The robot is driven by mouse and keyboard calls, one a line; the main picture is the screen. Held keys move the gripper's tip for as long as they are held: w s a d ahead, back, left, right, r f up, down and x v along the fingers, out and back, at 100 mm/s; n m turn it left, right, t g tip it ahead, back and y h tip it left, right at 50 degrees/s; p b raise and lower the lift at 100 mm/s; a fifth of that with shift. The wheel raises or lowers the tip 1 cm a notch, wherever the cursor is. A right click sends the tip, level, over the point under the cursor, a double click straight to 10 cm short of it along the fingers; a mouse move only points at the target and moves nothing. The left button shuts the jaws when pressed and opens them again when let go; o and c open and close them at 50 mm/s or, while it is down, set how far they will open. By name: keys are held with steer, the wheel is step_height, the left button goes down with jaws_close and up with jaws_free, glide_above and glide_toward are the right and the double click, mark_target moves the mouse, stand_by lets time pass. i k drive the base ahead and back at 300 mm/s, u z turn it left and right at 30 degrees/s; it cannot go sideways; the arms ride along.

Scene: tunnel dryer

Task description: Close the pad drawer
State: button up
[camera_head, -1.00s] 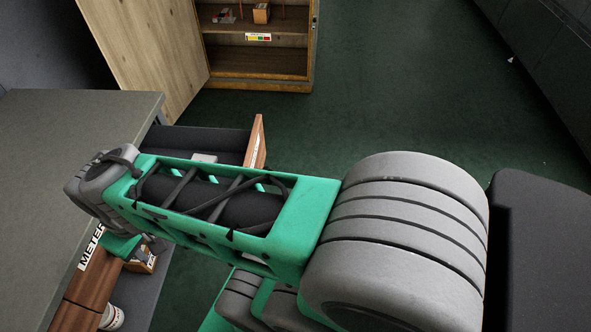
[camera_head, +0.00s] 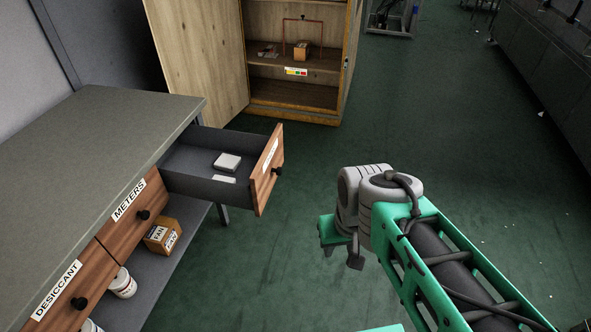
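The open drawer (camera_head: 190,183) sticks out to the right from the far end of the grey-topped bench, with a wooden front and a black knob (camera_head: 279,171). A label on its front is too oblique to read. Two small pale items (camera_head: 227,162) lie inside it. My gripper (camera_head: 338,248) hangs to the right of the drawer front, clear of it, over the green floor. Part of the gripper shows below the grey wrist, but its fingers are too unclear to tell whether they are open or shut.
The bench (camera_head: 95,150) has shut drawers labelled METERS (camera_head: 125,215) and DESICCANT (camera_head: 60,300). A box (camera_head: 163,237) and white containers (camera_head: 123,284) stand on its lower shelf. A wooden cabinet (camera_head: 297,90) with an open door stands behind. Green floor is free between drawer and arm.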

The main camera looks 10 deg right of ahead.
mark_target(187, 169)
steer(key=u, duration=0.4)
steer(key=i, duration=0.85)
steer(key=z, duration=1.7)
steer(key=k, duration=0.9)
steer(key=u, duration=1.7)
steer(key=i, duration=1)
